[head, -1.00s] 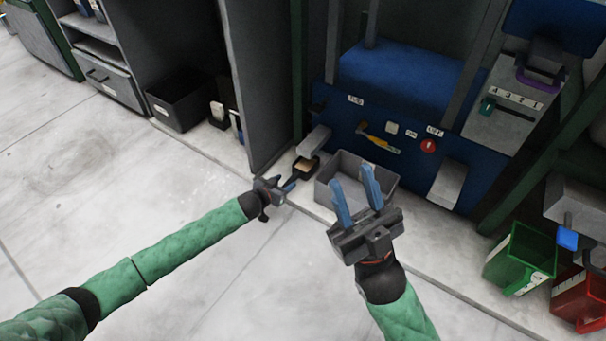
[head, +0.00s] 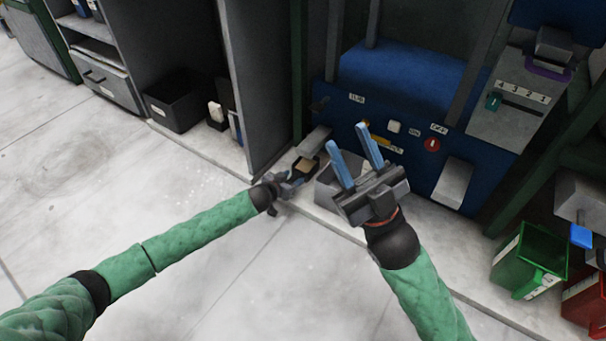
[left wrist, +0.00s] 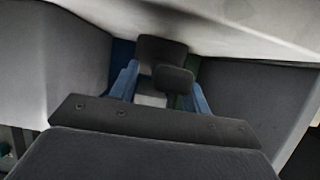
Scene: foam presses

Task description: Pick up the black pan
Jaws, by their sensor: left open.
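The black pan (head: 316,172), small and with a tan patch inside, sits low at the foot of the blue press in the head view, partly hidden by my left gripper. My left gripper (head: 297,182) is right in front of it, with blue fingers open. In the left wrist view, dark rounded shapes (left wrist: 175,81) lie between the spread fingers of my left gripper (left wrist: 160,88); they look like part of the pan, but I cannot tell whether the fingers touch it. My right gripper (head: 347,137) is open and empty, in front of the press.
A grey bin (head: 328,192) stands right of the pan, partly behind my right gripper. A grey block (head: 313,142) juts out above the pan. A dark panel (head: 262,85) rises at its left. Green (head: 530,260) and red (head: 585,300) bins stand at right. The floor at left is clear.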

